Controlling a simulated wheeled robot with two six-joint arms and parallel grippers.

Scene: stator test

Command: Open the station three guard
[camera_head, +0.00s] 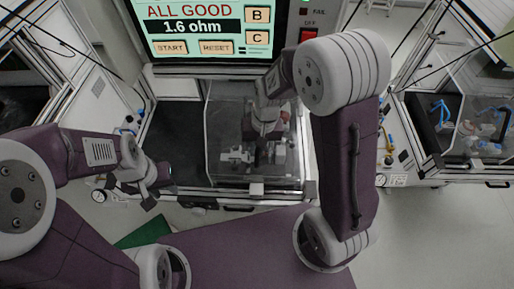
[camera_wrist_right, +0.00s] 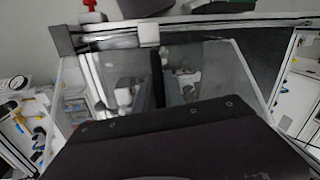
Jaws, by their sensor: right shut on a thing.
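The clear guard (camera_head: 222,112) covers the right part of the middle station in the head view, below the screen. Its see-through panels also show in the right wrist view (camera_wrist_right: 215,68). A small white block (camera_head: 257,188) sits at its front edge. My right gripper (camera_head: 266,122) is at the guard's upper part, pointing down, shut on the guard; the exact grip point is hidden. Its dark body fills the bottom of the right wrist view. My left gripper (camera_head: 160,180) hangs at the station's front left, away from the guard; its jaws are too small to judge.
A screen (camera_head: 200,28) reading "ALL GOOD" and "1.6 ohm" stands behind the guard, with a red button (camera_head: 308,35) beside it. Another station with a clear cover (camera_head: 485,118) is at the right. A dark mat area (camera_head: 175,145) left of the guard is clear.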

